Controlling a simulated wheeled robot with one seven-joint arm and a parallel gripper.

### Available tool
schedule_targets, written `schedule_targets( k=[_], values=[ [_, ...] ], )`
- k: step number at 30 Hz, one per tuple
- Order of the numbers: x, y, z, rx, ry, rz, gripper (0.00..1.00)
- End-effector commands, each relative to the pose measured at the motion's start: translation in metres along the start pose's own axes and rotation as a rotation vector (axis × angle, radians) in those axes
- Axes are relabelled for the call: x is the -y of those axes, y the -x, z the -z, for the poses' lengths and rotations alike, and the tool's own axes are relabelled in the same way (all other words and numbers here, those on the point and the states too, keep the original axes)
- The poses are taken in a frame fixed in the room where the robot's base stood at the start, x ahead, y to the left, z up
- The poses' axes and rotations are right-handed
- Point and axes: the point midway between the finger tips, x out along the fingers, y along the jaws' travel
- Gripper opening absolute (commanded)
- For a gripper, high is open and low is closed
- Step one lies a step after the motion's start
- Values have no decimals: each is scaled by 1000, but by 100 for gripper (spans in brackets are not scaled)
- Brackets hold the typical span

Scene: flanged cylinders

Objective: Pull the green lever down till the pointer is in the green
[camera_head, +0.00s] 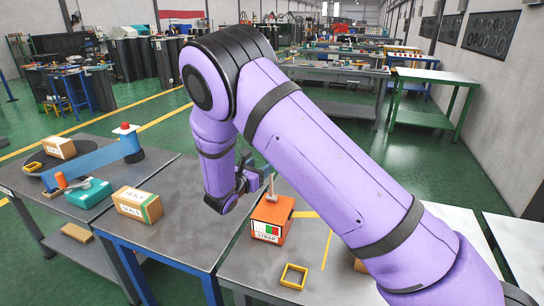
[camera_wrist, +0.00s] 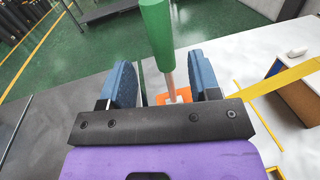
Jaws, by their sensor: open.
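An orange box (camera_head: 274,214) labelled STRAP stands on the table under my arm. Its front has a small dial (camera_head: 268,229) with white, red and green patches; I cannot make out the pointer. A pale lever rod (camera_head: 271,187) rises from its top. In the wrist view the green lever grip (camera_wrist: 157,32) stands upright on the rod, and part of the orange box (camera_wrist: 176,96) shows below. My gripper (camera_wrist: 162,66) is open, its blue fingers on either side of the lever with gaps between. In the head view my gripper (camera_head: 256,178) is beside the rod; the green grip is hidden there.
A yellow square frame (camera_head: 294,277) lies in front of the orange box. Bare tabletop (camera_head: 190,240) lies between.

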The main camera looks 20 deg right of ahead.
Motion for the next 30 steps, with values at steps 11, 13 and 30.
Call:
schedule_targets(
  k=[11, 13, 30],
  values=[
    [1, -66, 0, 0, 0, 3, 57],
    [1, -75, 0, -1, -1, 4, 57],
    [1, -91, 0, -1, -1, 2, 45]
  ],
)
